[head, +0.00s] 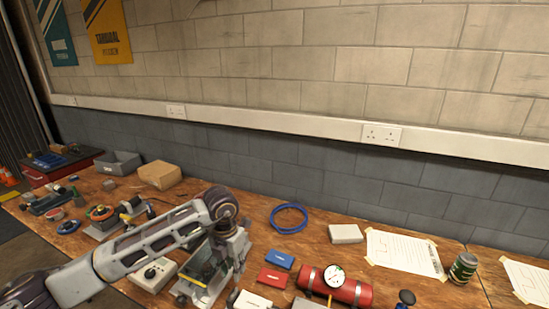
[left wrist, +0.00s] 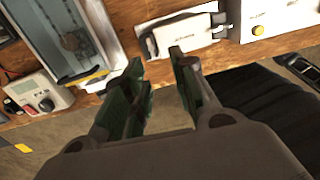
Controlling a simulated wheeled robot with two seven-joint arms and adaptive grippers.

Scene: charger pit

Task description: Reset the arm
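My left arm (head: 150,245) comes in from the left of the head view, rises to a joint above the bench and bends down. Its gripper (head: 237,295) is low in that view, partly cut off by the bottom edge. In the left wrist view, the two green-padded fingers (left wrist: 157,68) stand apart with nothing between them. Behind them are the bench's front edge and the floor. My right gripper is in neither view.
By the left arm are a clear-fronted grey case (head: 203,272) and a white meter with a dial (head: 152,273). To the right are a blue box (head: 279,260), a red box (head: 274,279), a red cylinder with a gauge (head: 350,288) and a blue cable coil (head: 289,218).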

